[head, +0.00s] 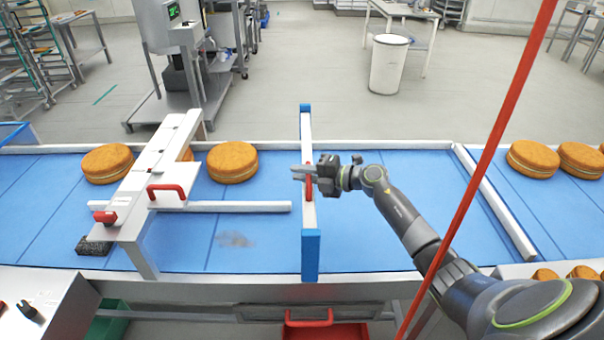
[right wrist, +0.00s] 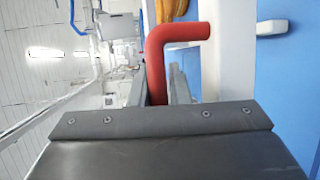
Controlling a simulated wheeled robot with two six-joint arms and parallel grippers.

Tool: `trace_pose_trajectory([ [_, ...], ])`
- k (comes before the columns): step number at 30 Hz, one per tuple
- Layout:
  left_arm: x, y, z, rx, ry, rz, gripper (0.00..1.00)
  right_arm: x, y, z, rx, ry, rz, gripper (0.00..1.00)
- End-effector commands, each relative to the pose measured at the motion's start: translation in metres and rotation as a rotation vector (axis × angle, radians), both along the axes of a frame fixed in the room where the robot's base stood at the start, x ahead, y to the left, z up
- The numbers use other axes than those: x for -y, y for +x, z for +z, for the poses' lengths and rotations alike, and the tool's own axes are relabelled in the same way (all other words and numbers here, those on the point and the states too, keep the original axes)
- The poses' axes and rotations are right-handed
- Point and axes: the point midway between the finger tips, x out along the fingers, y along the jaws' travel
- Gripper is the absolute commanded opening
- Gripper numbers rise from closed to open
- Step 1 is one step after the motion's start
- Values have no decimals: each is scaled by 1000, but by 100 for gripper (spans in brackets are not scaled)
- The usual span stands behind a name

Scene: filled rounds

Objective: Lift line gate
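The line gate is a white bar (head: 307,130) with blue ends, lying across the blue conveyor belt. A red handle (head: 309,190) is on it; in the right wrist view the handle (right wrist: 156,70) shows as a bent red bar. My right gripper (head: 302,173) is at the handle. Its two fingers (right wrist: 158,92) lie on either side of the red bar, with no clear gap showing, so it looks shut on it. The gate looks down across the belt. My left gripper is not in view.
Filled rounds (head: 232,162) stand on the belt left of the gate; several more (head: 533,159) are at the far right. A white frame with a red handle (head: 166,191) spans the belt at left. A slanted red pole (head: 490,150) crosses in front of my right arm.

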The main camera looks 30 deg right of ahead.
Motion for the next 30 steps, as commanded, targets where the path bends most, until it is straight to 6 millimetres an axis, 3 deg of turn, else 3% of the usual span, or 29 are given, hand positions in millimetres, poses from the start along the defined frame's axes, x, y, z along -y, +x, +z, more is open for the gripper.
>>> trace_pose_trajectory([
  [1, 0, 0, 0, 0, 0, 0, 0, 0, 0, -1, -1, 0, 0, 24],
  [4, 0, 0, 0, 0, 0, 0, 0, 0, 0, -1, -2, -1, 0, 36],
  [16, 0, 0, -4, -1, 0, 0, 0, 6, -7, -3, -4, -3, -1, 36],
  [30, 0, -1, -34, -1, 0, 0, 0, 62, -70, 11, -6, -7, 0, 36],
])
